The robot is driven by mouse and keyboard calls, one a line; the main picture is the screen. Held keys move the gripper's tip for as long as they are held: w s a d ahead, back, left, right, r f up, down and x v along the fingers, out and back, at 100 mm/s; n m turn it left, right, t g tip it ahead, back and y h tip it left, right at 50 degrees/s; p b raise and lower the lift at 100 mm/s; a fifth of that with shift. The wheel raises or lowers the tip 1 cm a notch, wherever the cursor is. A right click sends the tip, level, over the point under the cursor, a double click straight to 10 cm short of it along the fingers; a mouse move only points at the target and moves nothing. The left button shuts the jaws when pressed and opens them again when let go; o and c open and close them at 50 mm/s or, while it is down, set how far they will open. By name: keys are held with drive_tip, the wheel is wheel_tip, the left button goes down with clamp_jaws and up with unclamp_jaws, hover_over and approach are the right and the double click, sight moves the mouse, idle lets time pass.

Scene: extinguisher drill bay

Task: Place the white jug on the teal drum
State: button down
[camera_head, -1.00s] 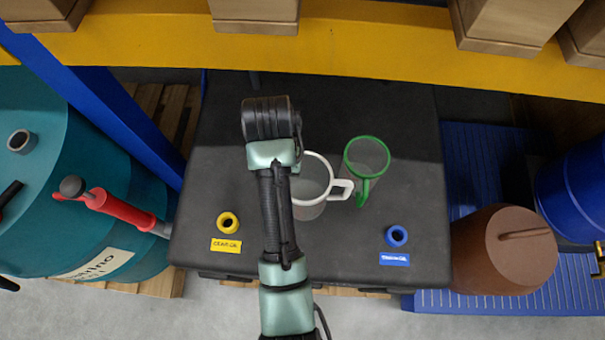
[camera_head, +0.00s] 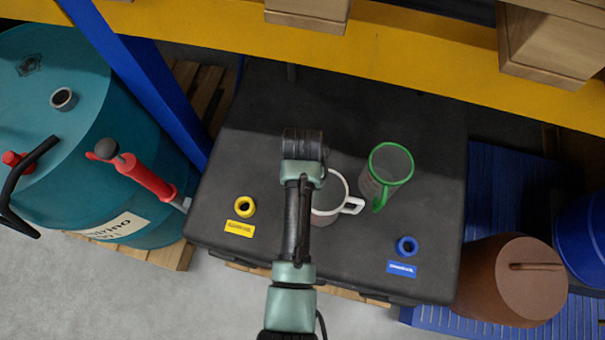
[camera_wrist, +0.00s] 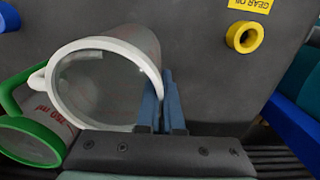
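The white jug (camera_head: 333,208), clear-walled with a white rim and handle, is on the black case in the head view, partly hidden by my arm. In the wrist view the jug (camera_wrist: 108,85) shows its open mouth. My gripper (camera_wrist: 162,100) has its two blue fingers close together at the jug's rim, one inside and one outside the wall, pinching it. In the head view the fingers are hidden behind my wrist. The teal drum (camera_head: 95,95) stands at the left, apart from the jug. I cannot tell whether the jug is slightly raised.
A green-rimmed jug (camera_head: 388,168) stands close beside the white one. The case (camera_head: 320,255) carries yellow (camera_head: 244,206) and blue (camera_head: 406,246) rings. A blue rack post (camera_head: 140,80) rises between case and drum.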

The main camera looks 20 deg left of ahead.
drive_tip(key=c, duration=1.1)
unclamp_jaws()
